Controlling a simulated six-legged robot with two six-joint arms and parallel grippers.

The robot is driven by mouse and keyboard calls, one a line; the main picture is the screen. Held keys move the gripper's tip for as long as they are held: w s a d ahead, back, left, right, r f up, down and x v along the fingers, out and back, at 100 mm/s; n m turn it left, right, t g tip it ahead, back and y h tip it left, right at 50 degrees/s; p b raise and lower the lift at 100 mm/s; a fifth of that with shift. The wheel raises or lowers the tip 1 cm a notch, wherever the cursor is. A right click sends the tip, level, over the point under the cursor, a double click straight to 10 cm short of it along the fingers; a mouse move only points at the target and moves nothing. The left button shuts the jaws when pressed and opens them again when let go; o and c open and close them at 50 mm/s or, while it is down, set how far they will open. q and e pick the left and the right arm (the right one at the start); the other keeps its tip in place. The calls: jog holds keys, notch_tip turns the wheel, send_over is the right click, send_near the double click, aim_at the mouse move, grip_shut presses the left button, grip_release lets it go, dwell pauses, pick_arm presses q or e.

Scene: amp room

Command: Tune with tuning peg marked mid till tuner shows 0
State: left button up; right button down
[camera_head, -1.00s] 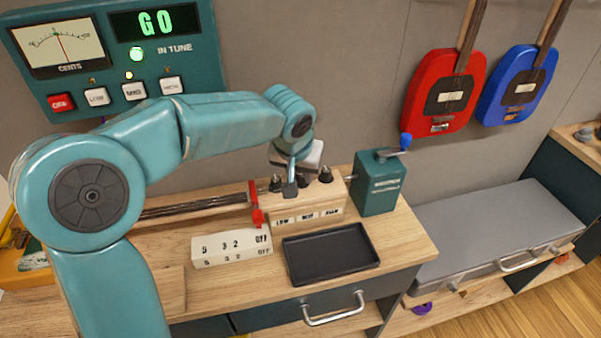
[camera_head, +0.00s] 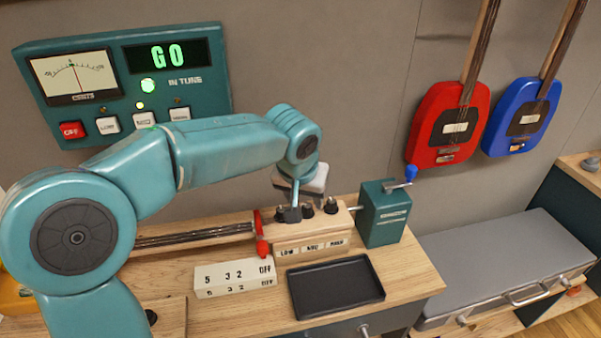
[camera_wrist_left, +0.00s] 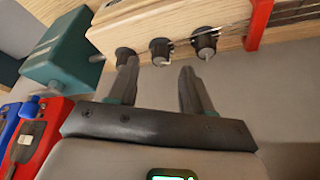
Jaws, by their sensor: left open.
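The tuner (camera_head: 125,80) on the wall reads "GO", its green IN TUNE lamp is lit, and its needle stands near the middle of the cents dial. A small lamp above its MID button is lit. The wooden peg block (camera_head: 310,242), labelled LOW, MID and HIGH, sits on the bench. The mid peg (camera_wrist_left: 160,50) is the middle of three dark knobs in the left wrist view. My left gripper (camera_wrist_left: 158,66) is open, its fingertips spread around the mid peg's position and apart from it; depth is hard to judge. My right gripper is not in view.
A black tray (camera_head: 335,288) and a white block marked "5 3 2 OFF" (camera_head: 235,278) lie in front of the peg block. A teal box with a blue-knobbed crank (camera_head: 383,215) stands at its right. Red (camera_head: 448,125) and blue (camera_head: 522,118) guitars hang on the wall.

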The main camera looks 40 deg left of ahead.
pick_arm(q)
jog(key=p+v, duration=0.1)
jog(key=v, duration=1.2)
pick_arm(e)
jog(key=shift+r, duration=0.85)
pick_arm(q)
jog(key=shift+s+d, duration=0.1)
jog(key=shift+s, duration=0.05)
